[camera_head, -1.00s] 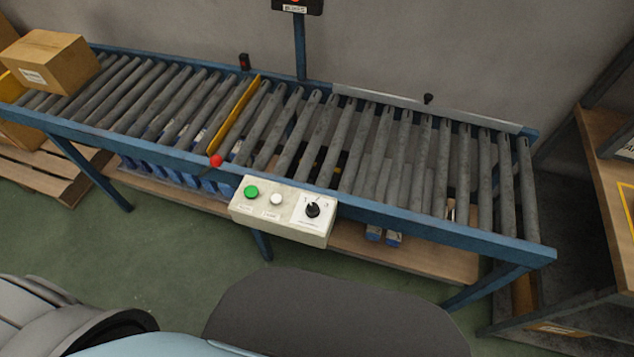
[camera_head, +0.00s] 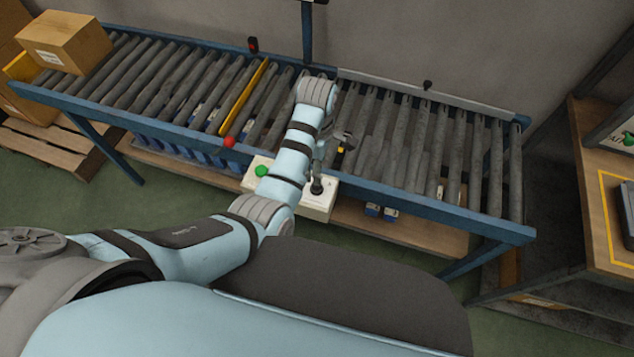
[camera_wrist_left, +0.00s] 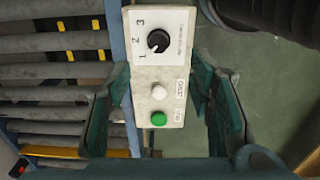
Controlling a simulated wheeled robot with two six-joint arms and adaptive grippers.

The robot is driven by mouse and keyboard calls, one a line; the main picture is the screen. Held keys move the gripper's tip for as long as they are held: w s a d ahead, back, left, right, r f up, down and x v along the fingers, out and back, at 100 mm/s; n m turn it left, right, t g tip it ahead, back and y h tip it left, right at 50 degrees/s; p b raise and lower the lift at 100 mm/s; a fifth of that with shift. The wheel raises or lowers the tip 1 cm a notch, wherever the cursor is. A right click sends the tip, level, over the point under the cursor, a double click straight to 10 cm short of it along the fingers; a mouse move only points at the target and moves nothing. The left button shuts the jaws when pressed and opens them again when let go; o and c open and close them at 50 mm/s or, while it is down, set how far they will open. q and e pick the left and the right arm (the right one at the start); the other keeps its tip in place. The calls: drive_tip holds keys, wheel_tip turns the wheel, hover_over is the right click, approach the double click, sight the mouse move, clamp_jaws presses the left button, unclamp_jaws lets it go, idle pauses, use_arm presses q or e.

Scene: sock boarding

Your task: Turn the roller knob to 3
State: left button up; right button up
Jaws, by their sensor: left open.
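The black roller knob (camera_wrist_left: 158,41) sits on a white dial plate with the numbers 1, 2 and 3 beside it. Its pale pointer mark appears to face the 1. The dial is on a cream control box (camera_wrist_left: 150,75), which also holds a white button (camera_wrist_left: 158,92) and a green button (camera_wrist_left: 158,118). In the head view, the knob (camera_head: 317,187) shows just right of my left arm, which hides part of the box. My left gripper (camera_wrist_left: 158,78) is open and empty, its fingers on either side of the box, apart from the knob. My right gripper is not in view.
The control box hangs on the front rail of a roller conveyor (camera_head: 420,205). A red knob (camera_head: 229,142) and a yellow bar (camera_head: 243,97) are left of my arm. A cardboard box (camera_head: 64,42) rests at the conveyor's left end. A wooden bench (camera_head: 590,170) stands at the right.

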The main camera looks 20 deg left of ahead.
sight(317, 187)
use_arm(q)
wheel_tip(317, 187, down, 10)
drive_tip(key=shift+w+r+b, duration=0.1)
drive_tip(key=shift+b, duration=1.15)
clamp_jaws()
